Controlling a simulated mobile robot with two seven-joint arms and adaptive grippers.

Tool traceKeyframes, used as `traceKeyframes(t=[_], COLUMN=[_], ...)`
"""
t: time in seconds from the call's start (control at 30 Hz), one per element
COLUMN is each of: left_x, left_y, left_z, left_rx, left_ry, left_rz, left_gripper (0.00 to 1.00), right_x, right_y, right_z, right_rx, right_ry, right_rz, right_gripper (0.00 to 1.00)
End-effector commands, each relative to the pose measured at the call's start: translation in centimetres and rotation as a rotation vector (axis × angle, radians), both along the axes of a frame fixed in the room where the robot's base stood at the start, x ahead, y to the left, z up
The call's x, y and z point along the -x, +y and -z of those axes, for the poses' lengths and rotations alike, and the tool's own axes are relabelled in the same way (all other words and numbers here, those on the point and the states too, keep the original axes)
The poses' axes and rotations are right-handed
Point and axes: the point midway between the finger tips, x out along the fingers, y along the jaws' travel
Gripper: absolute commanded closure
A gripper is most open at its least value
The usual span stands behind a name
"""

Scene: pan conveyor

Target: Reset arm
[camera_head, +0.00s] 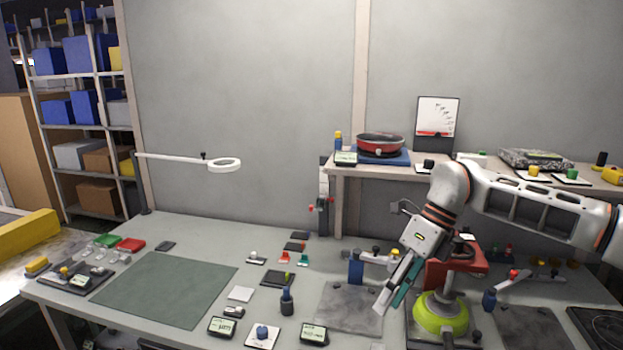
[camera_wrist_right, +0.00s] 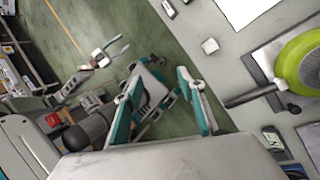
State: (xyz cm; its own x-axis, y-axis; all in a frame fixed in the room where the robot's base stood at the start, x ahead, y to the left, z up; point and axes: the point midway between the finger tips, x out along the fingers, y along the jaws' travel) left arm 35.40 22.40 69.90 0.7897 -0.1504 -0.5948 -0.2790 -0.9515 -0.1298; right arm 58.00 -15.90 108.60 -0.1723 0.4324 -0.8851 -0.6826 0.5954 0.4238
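My right gripper (camera_head: 395,292) is in the right half of the head view, angled down to the left above the bench. In the right wrist view its two teal-edged fingers (camera_wrist_right: 162,104) stand apart with nothing between them, so it is open and empty. My right arm comes in from the right edge and bends over the bench. A green round pan (camera_head: 440,316) lies just right of the fingers under a red fixture. The pan also shows at the right of the right wrist view (camera_wrist_right: 305,68). My left gripper is not seen in the head view.
A red pan (camera_head: 380,144) sits on a blue pad on the raised shelf behind. A magnifier lamp (camera_head: 224,165) reaches over the bench. A green mat (camera_head: 165,288) lies clear at left. Blue-handled tools (camera_head: 287,302) and small display boxes (camera_head: 222,327) stand near the front.

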Motion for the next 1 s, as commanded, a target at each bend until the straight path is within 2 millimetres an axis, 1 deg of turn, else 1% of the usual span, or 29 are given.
traceKeyframes(t=[0.03,0.07,0.1,0.17,0.2,0.3,0.4,0.5,0.6,0.63,0.7,0.77,0.87,0.97,1.0], left_x=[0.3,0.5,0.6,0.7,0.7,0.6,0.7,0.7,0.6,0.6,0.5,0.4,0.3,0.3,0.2], left_y=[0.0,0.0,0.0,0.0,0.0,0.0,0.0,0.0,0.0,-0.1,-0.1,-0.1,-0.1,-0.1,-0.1], left_z=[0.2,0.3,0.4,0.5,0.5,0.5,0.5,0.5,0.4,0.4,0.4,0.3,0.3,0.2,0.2], left_rx=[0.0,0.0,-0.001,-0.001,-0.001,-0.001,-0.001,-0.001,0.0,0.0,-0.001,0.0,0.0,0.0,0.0], left_ry=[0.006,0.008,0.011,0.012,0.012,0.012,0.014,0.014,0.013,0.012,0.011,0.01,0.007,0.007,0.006], left_rz=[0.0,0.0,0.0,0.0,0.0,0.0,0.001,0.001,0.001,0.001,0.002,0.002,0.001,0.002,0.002], left_gripper=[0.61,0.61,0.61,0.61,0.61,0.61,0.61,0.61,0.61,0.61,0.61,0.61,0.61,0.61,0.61], right_x=[1.4,2.1,3.0,4.4,5.3,7.5,9.1,10.0,10.2,10.0,9.5,8.9,7.5,6.0,5.5], right_y=[3.0,4.6,6.8,9.9,11.8,16.1,19.6,22.2,23.7,24.0,24.2,24.0,22.9,20.9,19.9], right_z=[1.8,2.4,3.1,3.8,4.1,4.3,3.8,2.9,1.9,1.7,1.3,1.3,1.9,3.6,4.6], right_rx=[-0.078,-0.126,-0.193,-0.294,-0.362,-0.531,-0.698,-0.859,-1.008,-1.05,-1.145,-1.218,-1.327,-1.414,-1.443], right_ry=[0.035,0.051,0.073,0.111,0.135,0.206,0.285,0.371,0.461,0.489,0.555,0.613,0.71,0.807,0.845], right_rz=[-0.022,-0.028,-0.031,-0.03,-0.023,0.015,0.081,0.176,0.296,0.337,0.443,0.541,0.724,0.927,1.014], right_gripper=[0.6,0.6,0.6,0.6,0.6,0.6,0.6,0.6,0.6,0.6,0.6,0.6,0.6,0.6,0.6])
